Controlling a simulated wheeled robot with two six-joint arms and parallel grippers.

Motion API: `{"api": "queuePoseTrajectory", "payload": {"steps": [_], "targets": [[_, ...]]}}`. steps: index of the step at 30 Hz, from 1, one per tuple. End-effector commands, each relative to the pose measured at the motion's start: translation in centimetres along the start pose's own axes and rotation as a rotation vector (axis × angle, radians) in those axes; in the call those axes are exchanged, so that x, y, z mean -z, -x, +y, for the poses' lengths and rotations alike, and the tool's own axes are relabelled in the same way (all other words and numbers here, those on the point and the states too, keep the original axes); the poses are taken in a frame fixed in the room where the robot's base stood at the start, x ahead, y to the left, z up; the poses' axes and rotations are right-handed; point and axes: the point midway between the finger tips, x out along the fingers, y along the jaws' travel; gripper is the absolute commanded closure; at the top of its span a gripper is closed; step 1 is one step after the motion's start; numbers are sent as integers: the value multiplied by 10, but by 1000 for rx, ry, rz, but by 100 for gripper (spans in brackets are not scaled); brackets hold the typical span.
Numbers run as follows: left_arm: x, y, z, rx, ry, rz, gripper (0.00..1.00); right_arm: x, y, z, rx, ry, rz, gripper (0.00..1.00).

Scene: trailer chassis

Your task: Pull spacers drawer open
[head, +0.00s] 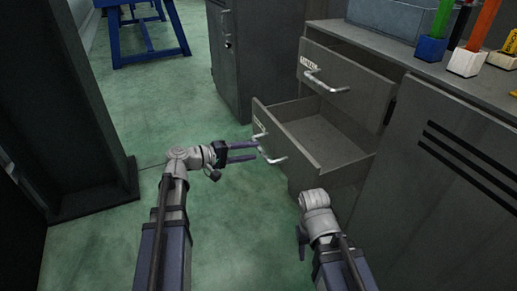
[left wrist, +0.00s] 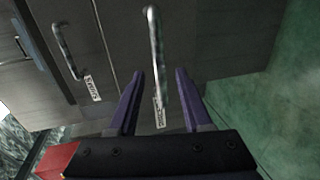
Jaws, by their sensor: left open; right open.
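The lower drawer (head: 330,142) of the grey cabinet stands open and its inside looks empty. I take it for the spacers drawer, but its label is too small to read. Its bar handle (head: 268,151) is on the front panel. My left gripper (head: 256,151) is open at this handle, its purple fingers pointing at it. In the left wrist view the handle (left wrist: 156,50) runs between the two open fingertips (left wrist: 159,74), with a label (left wrist: 160,112) beside it. My right arm's wrist shows below the drawer; its gripper fingers are hidden.
The upper drawer (head: 345,85), with its own handle (head: 325,82), sits above and looks slightly out. The countertop holds a grey bin (head: 385,15) and coloured upright pieces in holders. A dark cabinet (head: 250,60) stands behind. Green floor (head: 120,225) is clear at left.

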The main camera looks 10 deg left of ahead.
Motion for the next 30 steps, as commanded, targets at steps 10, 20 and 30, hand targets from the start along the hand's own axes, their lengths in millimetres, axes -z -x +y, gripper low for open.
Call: {"api": "queuePoseTrajectory", "payload": {"steps": [10, 20, 30], "targets": [[0, 35, 0, 0, 1, 1, 51, 0, 7, 1, 0, 0, -1, 50], [0, 36, 0, 0, 0, -1, 51, 0, 7, 1, 0, 0, -1, 50], [-33, 13, -36, 185, -61, -74, 51, 0, 7, 1, 0, 0, -1, 50]]}}
